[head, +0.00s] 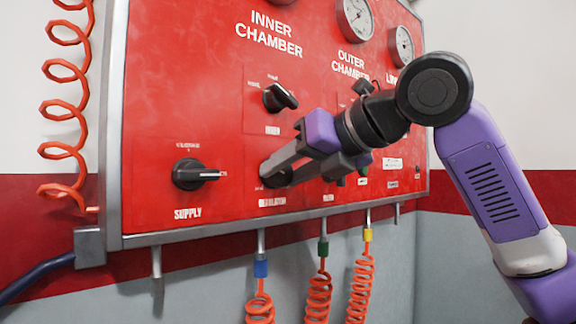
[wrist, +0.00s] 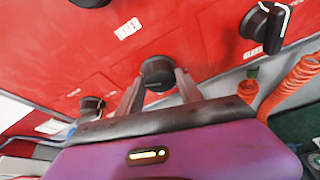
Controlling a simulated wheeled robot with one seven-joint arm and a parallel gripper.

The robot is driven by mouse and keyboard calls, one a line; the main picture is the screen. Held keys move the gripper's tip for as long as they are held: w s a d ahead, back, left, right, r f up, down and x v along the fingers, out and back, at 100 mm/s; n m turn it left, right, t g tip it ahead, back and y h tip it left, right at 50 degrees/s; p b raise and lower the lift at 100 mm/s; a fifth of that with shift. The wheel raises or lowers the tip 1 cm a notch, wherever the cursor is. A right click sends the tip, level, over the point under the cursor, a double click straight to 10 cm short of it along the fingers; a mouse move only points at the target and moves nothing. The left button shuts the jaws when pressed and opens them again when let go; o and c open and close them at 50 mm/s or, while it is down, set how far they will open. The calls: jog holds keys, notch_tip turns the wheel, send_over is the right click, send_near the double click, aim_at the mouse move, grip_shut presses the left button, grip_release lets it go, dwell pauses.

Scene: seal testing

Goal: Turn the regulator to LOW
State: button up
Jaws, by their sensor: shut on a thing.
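The regulator knob (head: 272,176) is a round black knob low on the red panel, above a small white label that seems to read REGULATOR. My gripper (head: 278,172) is shut on this knob, and its grey fingers hide most of it in the head view. In the wrist view the regulator knob (wrist: 158,76) sits between the two finger ends (wrist: 158,80). The knob's pointer and the LOW mark cannot be made out.
The black SUPPLY knob (head: 194,174) is to the left, its handle pointing right. Another black knob (head: 278,97) is just above the regulator. Gauges (head: 356,18) line the panel top. Coiled orange hoses (head: 318,296) hang below the panel, and another (head: 66,100) hangs at left.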

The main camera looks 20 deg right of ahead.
jog(key=shift+a+n+t+h+p, duration=0.1)
jog(key=shift+n+t+h+p, duration=0.25)
jog(key=shift+n+h, duration=0.7)
jog(key=n+h, duration=0.1)
jog(key=n, duration=0.2)
jog(key=shift+f+t+p, duration=0.15)
jog(key=shift+t+p, duration=0.1)
jog(key=shift+p, duration=0.05)
jog(key=shift+n+t+h, duration=0.5)
jog(key=shift+n+h, duration=0.15)
jog(key=shift+n, duration=0.5)
jog(key=shift+s+f+n+t+h, duration=0.15)
jog(key=shift+n+t+h, duration=0.4)
jog(key=shift+n, duration=0.65)
jog(key=o, duration=1.4)
jog(key=shift+a, duration=0.1)
jog(key=shift+c, duration=0.2)
